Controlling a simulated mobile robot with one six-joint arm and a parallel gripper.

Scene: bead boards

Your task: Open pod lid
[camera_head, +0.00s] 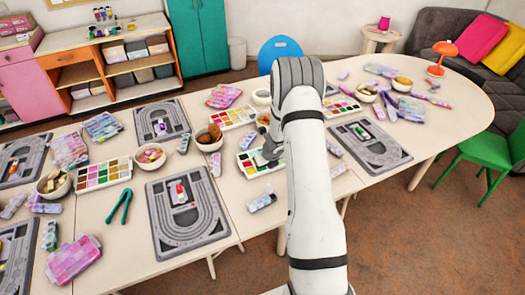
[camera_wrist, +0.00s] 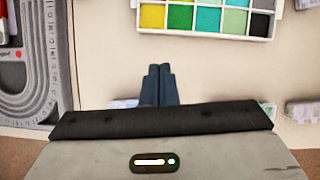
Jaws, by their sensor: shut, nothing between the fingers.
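Several small pastel lidded containers, which may be the pods, lie on the table. In the wrist view, pale containers show at the right edge (camera_wrist: 302,110) and partly behind my gripper's body (camera_wrist: 122,103). My gripper (camera_wrist: 159,72) is shut and empty, with its dark fingers together over bare table just short of a colour tray (camera_wrist: 210,18). In the head view my arm partly hides it.
A grey bead board (camera_head: 186,232) lies left of my arm and another (camera_head: 370,150) right of it. Bead bowls (camera_head: 209,147) and a green plier-like tool (camera_head: 119,207) lie around. Bare table shows at the front edge (camera_head: 240,190).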

